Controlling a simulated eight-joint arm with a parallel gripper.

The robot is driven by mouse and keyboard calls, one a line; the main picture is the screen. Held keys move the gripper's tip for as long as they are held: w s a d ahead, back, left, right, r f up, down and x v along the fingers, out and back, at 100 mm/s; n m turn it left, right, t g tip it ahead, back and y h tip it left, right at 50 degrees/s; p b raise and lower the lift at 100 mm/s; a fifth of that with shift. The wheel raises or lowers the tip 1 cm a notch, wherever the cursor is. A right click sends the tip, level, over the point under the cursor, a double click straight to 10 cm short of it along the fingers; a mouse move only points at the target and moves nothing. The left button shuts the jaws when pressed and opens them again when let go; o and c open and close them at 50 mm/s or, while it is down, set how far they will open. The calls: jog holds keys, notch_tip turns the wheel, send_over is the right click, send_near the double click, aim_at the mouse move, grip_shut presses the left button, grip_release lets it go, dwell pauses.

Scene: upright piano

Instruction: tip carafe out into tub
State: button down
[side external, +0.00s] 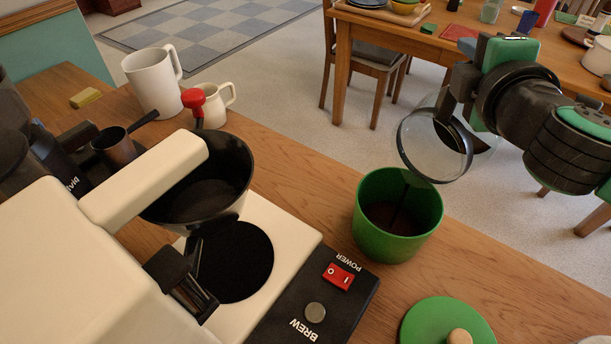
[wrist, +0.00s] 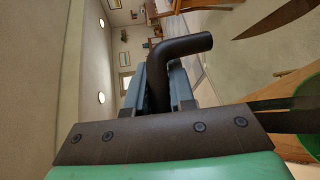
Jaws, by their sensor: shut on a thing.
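The glass carafe (side external: 434,146) is tipped far over above the green tub (side external: 398,247), its open mouth facing down and left. Dark liquid shows inside the carafe, and a thin dark streak runs from its lip into the tub. Dark brown liquid lies in the bottom of the tub. My gripper (side external: 460,85) is above and right of the tub. In the wrist view my gripper (wrist: 165,85) is shut on the carafe's black handle (wrist: 187,45). Part of the green tub (wrist: 308,92) shows at the right edge there.
A white coffee maker (side external: 120,260) with a black filter basket (side external: 205,195) stands left of the tub. A green lid (side external: 430,325) lies in front of the tub. A white mug (side external: 152,85) and small white pitcher (side external: 213,103) stand at the back left.

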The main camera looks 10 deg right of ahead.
jog(key=shift+s+a+r, duration=0.1)
jog(key=shift+s+a, duration=0.1)
jog(key=shift+a, duration=0.15)
